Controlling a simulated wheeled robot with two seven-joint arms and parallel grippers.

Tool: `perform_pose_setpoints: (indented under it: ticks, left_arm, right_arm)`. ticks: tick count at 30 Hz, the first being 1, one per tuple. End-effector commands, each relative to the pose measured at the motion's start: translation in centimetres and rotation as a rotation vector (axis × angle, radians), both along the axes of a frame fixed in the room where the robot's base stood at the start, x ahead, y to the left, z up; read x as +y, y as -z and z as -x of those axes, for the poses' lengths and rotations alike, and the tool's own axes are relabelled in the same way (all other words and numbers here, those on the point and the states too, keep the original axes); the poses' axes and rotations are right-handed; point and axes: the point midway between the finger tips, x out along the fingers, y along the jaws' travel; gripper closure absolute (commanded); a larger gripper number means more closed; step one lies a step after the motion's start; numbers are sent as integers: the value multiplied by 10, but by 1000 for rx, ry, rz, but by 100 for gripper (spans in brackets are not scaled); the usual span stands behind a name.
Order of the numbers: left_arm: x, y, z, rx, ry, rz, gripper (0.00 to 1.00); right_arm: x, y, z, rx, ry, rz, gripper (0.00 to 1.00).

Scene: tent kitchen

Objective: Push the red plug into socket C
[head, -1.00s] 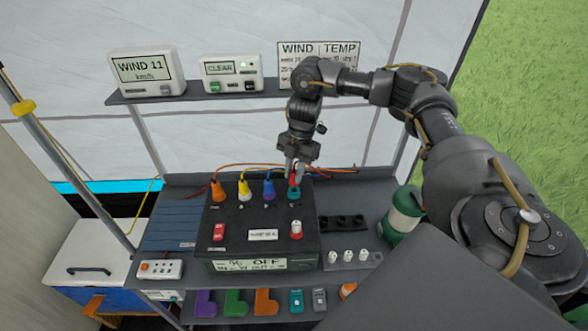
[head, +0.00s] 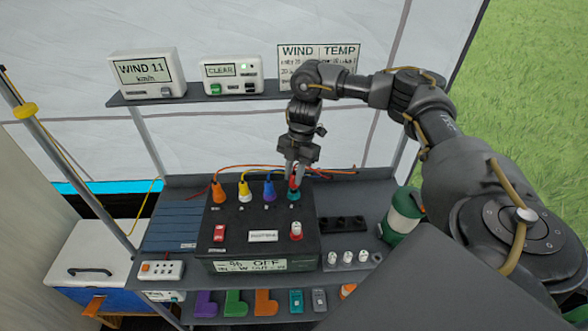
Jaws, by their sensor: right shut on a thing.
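The red plug (head: 294,183) is at the right end of a row of plugs on a black control box (head: 262,216). My right gripper (head: 296,173) comes down from above and is shut on the red plug, whose upper part the fingers partly hide. A teal piece (head: 294,195) shows directly under the red plug; I cannot tell how deep the plug sits. The socket letters are too small to read. My left gripper is not in view.
A red switch (head: 219,233) and a red-and-white knob (head: 296,230) are in front. A green-and-white canister (head: 403,214) stands right.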

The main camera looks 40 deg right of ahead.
Motion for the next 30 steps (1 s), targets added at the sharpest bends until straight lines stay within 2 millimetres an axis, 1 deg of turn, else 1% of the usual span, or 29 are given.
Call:
perform_pose_setpoints:
  ticks: [30]
  left_arm:
    - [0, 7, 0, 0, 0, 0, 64]
  right_arm:
    - [0, 21, 0, 0, 0, 0, 100]
